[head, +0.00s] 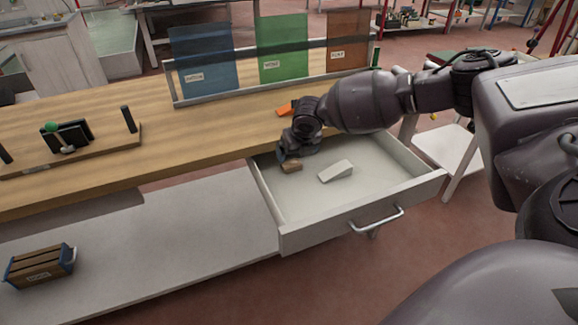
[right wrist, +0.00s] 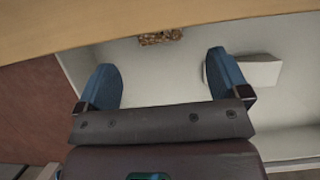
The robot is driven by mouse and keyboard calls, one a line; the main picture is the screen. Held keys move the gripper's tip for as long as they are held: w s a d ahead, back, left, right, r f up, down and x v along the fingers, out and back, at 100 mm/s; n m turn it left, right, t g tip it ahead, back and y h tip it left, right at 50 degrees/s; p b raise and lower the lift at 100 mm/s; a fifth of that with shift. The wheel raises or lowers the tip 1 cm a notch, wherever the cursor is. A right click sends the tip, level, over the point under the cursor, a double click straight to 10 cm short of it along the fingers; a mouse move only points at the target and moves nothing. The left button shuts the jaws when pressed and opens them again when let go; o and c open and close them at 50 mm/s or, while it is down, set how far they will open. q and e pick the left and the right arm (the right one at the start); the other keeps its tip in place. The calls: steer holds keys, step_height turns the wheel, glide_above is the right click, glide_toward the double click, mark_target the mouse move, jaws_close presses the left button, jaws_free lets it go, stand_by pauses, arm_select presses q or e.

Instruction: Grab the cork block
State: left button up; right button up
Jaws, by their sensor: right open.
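The cork block (head: 291,167), small and brown, lies on the floor of the open drawer (head: 350,230), towards its back left. In the right wrist view the cork block (right wrist: 160,37) shows near the top, beside the wooden table edge, ahead of the gap between my fingers. My right gripper (head: 284,154) reaches down into the drawer right by the block. In the right wrist view my right gripper (right wrist: 166,78) has its two blue fingers wide apart with nothing between them. My left gripper is not in view.
A pale wedge-shaped block (head: 336,171) lies in the drawer to the right of the cork; in the wrist view it (right wrist: 258,70) is beside the right finger. The wooden tabletop (head: 200,140) overhangs the drawer's back. An orange item (head: 284,112) lies on it.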

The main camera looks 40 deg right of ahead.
mark_target(291, 164)
steer(key=shift+x, duration=1.05)
steer(key=shift+f, duration=0.3)
steer(key=shift+w+f, duration=0.1)
steer(key=shift+w, duration=0.05)
steer(key=shift+w+f+b, duration=0.1)
steer(key=shift+f+b, duration=0.1)
steer(key=shift+b, duration=0.1)
steer(key=b+x, duration=0.1)
steer(key=x, duration=0.3)
steer(key=shift+w+f, duration=0.15)
steer(key=shift+w, duration=0.1)
steer(key=shift+c, duration=1)
steer(key=c, duration=0.7)
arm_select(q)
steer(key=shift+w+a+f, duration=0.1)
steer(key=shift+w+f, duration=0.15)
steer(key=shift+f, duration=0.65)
arm_select(e)
steer(key=shift+c, duration=0.4)
